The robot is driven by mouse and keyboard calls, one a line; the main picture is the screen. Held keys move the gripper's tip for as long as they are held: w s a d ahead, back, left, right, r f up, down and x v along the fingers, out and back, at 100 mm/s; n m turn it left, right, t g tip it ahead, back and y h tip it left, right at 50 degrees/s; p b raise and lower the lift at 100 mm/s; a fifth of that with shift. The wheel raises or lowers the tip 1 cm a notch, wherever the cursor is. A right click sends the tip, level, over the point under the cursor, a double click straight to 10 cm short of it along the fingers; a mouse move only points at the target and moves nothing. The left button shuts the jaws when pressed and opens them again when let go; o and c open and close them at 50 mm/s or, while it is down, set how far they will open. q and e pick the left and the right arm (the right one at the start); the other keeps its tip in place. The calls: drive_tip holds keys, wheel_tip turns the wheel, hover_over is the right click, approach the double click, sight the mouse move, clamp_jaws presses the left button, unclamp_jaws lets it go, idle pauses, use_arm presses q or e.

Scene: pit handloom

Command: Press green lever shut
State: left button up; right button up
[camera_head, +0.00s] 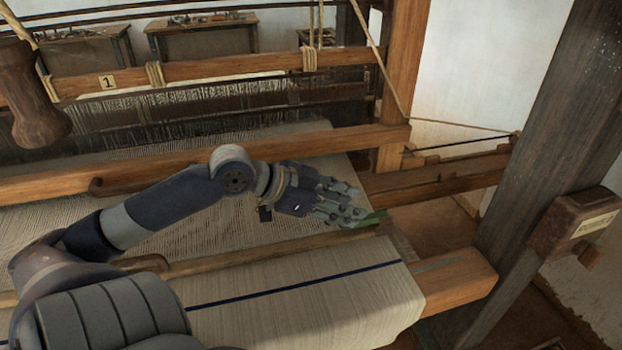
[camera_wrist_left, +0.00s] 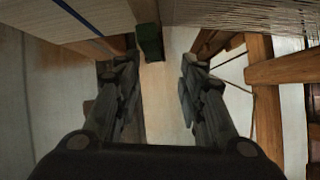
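The green lever (camera_head: 366,220) shows just past the fingertips of my left gripper (camera_head: 348,207), near the right end of the wooden bar above the woven cloth. The fingers partly hide it in the head view. In the left wrist view, the green lever (camera_wrist_left: 150,42) lies ahead of the fingertips, closer to the left-hand finger. The two fingers of my left gripper (camera_wrist_left: 160,75) stand apart with nothing between them. I cannot tell whether a finger touches the lever. My right gripper is in neither view.
The cream cloth (camera_head: 320,300) with a dark stripe lies below my left arm. A wooden beam end (camera_head: 460,280) stands right of the cloth. A dark post (camera_head: 540,140) with a labelled wooden box (camera_head: 575,225) is further right. A wooden crossbar (camera_head: 300,145) runs behind the gripper.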

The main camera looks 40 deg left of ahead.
use_arm(q)
drive_tip(key=v, duration=0.9)
drive_tip(key=shift+s, duration=0.1)
idle(0.5)
